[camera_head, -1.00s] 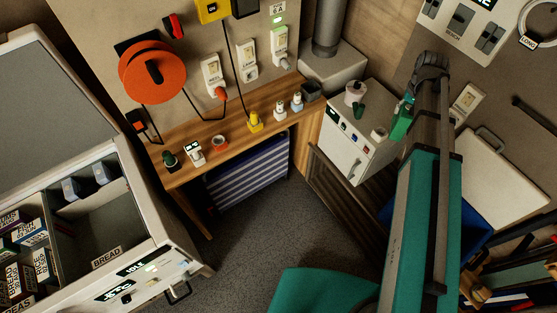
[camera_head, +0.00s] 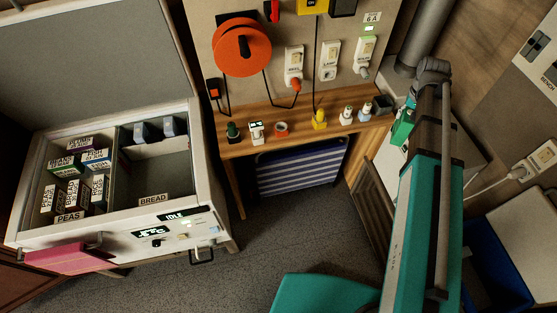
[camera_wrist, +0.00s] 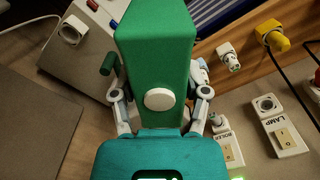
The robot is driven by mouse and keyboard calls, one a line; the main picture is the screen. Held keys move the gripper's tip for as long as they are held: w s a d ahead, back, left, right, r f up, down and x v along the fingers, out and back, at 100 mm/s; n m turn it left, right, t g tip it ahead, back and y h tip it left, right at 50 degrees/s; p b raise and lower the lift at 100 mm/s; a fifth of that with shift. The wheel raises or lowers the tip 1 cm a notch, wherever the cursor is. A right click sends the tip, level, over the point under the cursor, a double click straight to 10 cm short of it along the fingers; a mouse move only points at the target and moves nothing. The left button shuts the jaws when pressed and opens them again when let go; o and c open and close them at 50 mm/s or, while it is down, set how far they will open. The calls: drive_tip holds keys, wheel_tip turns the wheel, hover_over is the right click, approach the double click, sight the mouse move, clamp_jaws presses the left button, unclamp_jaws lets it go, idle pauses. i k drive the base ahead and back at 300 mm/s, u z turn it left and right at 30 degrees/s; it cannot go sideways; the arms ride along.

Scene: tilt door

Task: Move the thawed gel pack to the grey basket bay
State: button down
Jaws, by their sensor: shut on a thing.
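My gripper (camera_wrist: 160,105) is shut on a green block-shaped pack (camera_wrist: 150,48) with a round white cap, seemingly the gel pack. Fingers grip both its sides in the wrist view. In the head view the pack (camera_head: 402,130) shows small beside the arm's end, above the right end of the bench. The open chest freezer (camera_head: 215,190) stands at the left, well apart from my gripper. Its right bay, labelled BREAD (camera_head: 153,200), has a grey inside with bare floor and two grey-blue packs (camera_head: 142,133) at the back. I cannot tell which bay is called the basket bay.
The freezer's left bay holds several labelled food boxes (camera_head: 72,195). A wooden bench (camera_head: 270,137) with small bottles and plugs lies between freezer and arm. An orange cable reel (camera_head: 242,48) and sockets are on the panel above. A pink thing (camera_head: 68,258) juts from the freezer's front.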

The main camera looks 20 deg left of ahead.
sight(165, 189)
drive_tip(key=u, duration=0.15)
drive_tip(key=k, duration=0.9)
drive_tip(key=u, duration=0.75)
drive_tip(key=i, duration=0.25)
drive_tip(key=u, duration=1.15)
